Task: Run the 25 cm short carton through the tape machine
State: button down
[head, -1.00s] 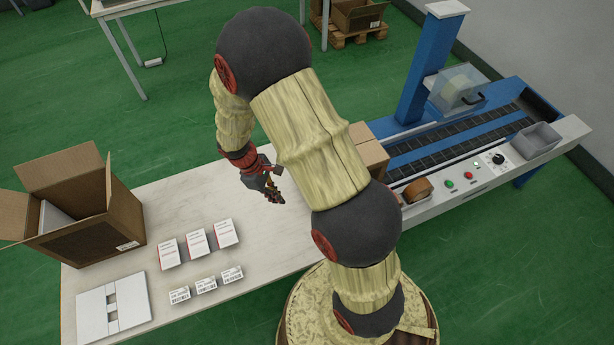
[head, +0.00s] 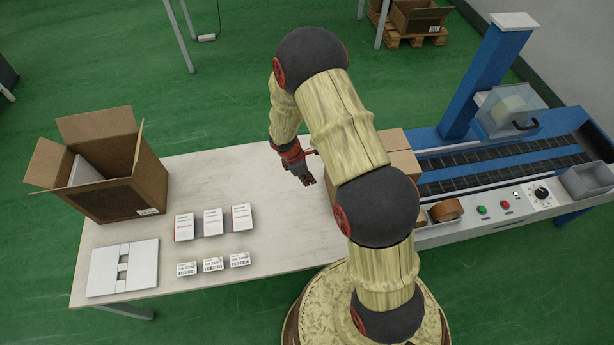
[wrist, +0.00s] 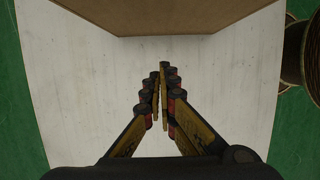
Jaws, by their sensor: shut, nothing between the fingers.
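A closed brown carton (head: 402,160) stands at the right end of the table, against the infeed of the tape machine (head: 487,160); my arm hides part of it. In the wrist view the side of a carton (wrist: 155,18) fills the top edge. My gripper (head: 308,182) is shut and empty, just left of the carton and above the table. In the wrist view its fingertips (wrist: 162,85) point toward the carton, with bare table between. The machine has a blue column, a clear-covered tape head, two dark roller tracks and a front panel with green and red buttons.
An open carton (head: 110,175) stands at the table's left end. Several small white boxes (head: 212,222) and labels (head: 213,265) lie mid-table, beside a flat white piece (head: 123,268). A tape roll (head: 446,210) and grey bin (head: 588,182) sit on the machine's front edge.

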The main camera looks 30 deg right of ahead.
jog(key=b+x, duration=0.1)
jog(key=x, duration=0.3)
jog(key=d, duration=0.1)
jog(key=s+d+b, duration=0.1)
jog(key=d, duration=0.1)
jog(key=shift+d, duration=0.4)
